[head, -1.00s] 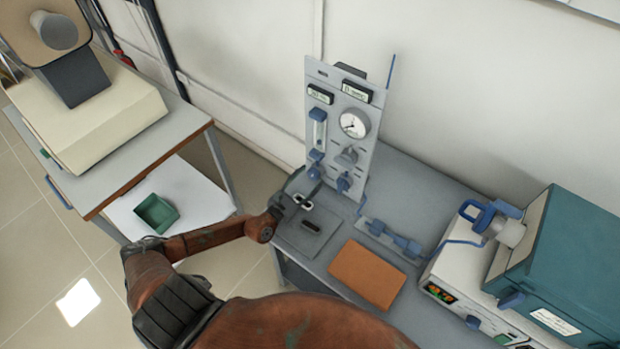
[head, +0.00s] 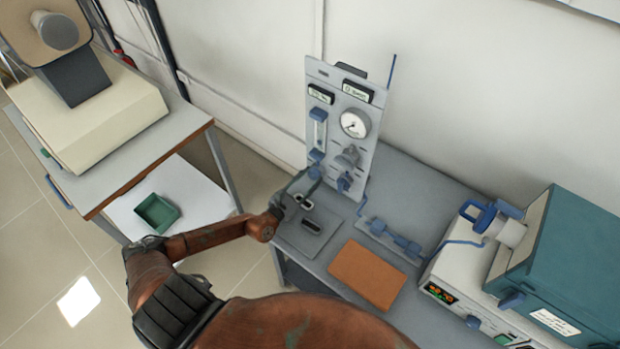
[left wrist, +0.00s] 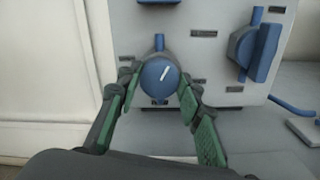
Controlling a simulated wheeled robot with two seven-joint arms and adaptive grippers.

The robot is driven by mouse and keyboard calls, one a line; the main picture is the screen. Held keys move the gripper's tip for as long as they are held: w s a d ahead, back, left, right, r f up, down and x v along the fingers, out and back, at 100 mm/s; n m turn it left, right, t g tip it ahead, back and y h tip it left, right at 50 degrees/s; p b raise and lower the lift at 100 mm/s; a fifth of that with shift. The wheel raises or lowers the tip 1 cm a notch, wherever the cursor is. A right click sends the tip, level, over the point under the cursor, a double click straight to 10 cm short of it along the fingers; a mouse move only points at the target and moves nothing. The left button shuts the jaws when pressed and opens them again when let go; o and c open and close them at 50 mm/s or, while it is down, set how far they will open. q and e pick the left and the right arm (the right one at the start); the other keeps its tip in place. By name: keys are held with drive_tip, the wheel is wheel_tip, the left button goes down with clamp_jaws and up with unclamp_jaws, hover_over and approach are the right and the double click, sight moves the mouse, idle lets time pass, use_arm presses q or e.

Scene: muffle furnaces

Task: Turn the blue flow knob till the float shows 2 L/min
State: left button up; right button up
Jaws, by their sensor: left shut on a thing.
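The round blue flow knob (left wrist: 160,77) with a white pointer line sits low on the grey gas panel (left wrist: 205,75). My left gripper (left wrist: 158,83) is shut on this knob, one green-padded finger on each side. The pointer line leans up and slightly right. In the head view, my left gripper (head: 308,182) reaches the knob (head: 315,172) at the panel's lower left. The flow tube (head: 319,130) stands above it; its float and scale are too small to read. My right gripper is not in view.
A dial gauge (head: 354,123) and a second blue knob (head: 345,182) are on the panel. An orange-brown pad (head: 367,274) lies on the grey bench. A teal furnace (head: 570,265) stands at right. A green tray (head: 157,213) is at left.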

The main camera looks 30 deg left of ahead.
use_arm(q)
drive_tip(key=shift+f+n+b, duration=0.15)
drive_tip(key=shift+n+b, duration=0.45)
drive_tip(key=shift+b, duration=0.3)
drive_tip(key=shift+r, duration=0.2)
drive_tip(key=o, duration=1.1)
drive_tip(key=shift+s+a+f, duration=0.1)
drive_tip(key=shift+s, duration=0.2)
drive_tip(key=s, duration=1.1)
drive_tip(key=shift+s+a, duration=0.15)
drive_tip(key=shift+a, duration=0.25)
